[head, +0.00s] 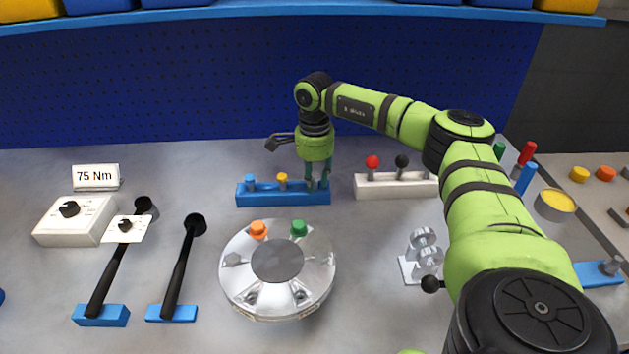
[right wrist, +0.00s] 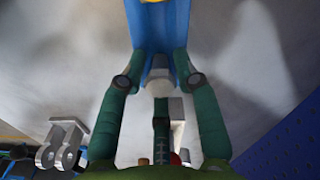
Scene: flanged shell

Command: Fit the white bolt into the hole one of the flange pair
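The white bolt (right wrist: 158,79) shows in the right wrist view as a pale hex head at the end of a blue rack (head: 285,197). My right gripper (head: 318,186) points down over the right end of that rack. Its green fingers stand on either side of the bolt head, with small gaps showing, so it looks open around it. In the head view the fingers mostly hide the bolt. The round silver flange pair (head: 232,283) lies on the table nearer me, with an orange bolt (head: 259,230) and a green bolt (head: 299,228) in its far side. My left gripper is out of view.
A yellow bolt (head: 282,180) and a blue bolt (head: 249,180) stand in the same rack. A silver bracket (head: 424,255) stands right of the flange.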

